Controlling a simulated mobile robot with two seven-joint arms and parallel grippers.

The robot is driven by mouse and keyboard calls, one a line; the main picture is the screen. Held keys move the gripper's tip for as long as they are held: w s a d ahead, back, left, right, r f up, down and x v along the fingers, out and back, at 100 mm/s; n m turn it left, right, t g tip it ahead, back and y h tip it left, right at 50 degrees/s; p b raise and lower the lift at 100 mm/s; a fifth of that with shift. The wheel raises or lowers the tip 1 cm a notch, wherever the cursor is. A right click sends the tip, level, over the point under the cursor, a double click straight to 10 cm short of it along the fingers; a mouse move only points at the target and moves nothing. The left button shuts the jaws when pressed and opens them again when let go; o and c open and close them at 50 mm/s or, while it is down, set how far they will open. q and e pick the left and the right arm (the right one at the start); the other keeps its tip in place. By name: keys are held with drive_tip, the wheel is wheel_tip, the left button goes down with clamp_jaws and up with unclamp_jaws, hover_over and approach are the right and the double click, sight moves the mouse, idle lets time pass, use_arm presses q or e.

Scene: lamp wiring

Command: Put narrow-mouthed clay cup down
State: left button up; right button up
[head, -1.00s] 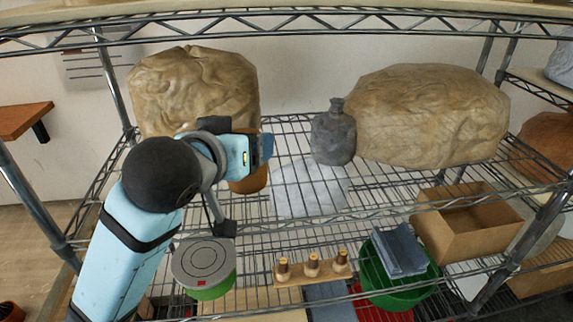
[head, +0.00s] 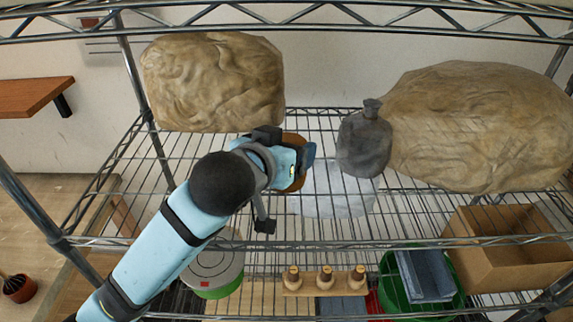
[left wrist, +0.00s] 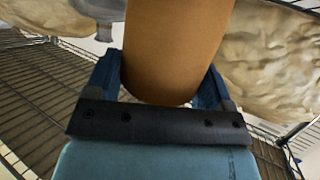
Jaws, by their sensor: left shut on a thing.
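The clay cup (head: 297,183) is orange-brown and mostly hidden behind my left gripper (head: 300,157) in the head view. In the left wrist view the cup (left wrist: 175,45) stands large and smooth between the two blue fingers of my left gripper (left wrist: 165,85), which are shut on it. Its mouth is out of sight there. The cup is over the wire shelf (head: 420,215), left of the grey bottle and apart from it. I cannot tell whether its base touches the wires. My right gripper is not in view.
A wrinkled tan sack (head: 213,82) stands behind left, and a larger one (head: 480,125) lies at the right. The grey narrow-necked bottle (head: 363,143) stands beside the larger sack. A cardboard box (head: 505,250) and a green tub (head: 390,275) sit low right. Wires left of the arm are bare.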

use_arm(q)
wheel_tip(320, 180, down, 4)
drive_tip(key=shift+w+d+r, duration=0.1)
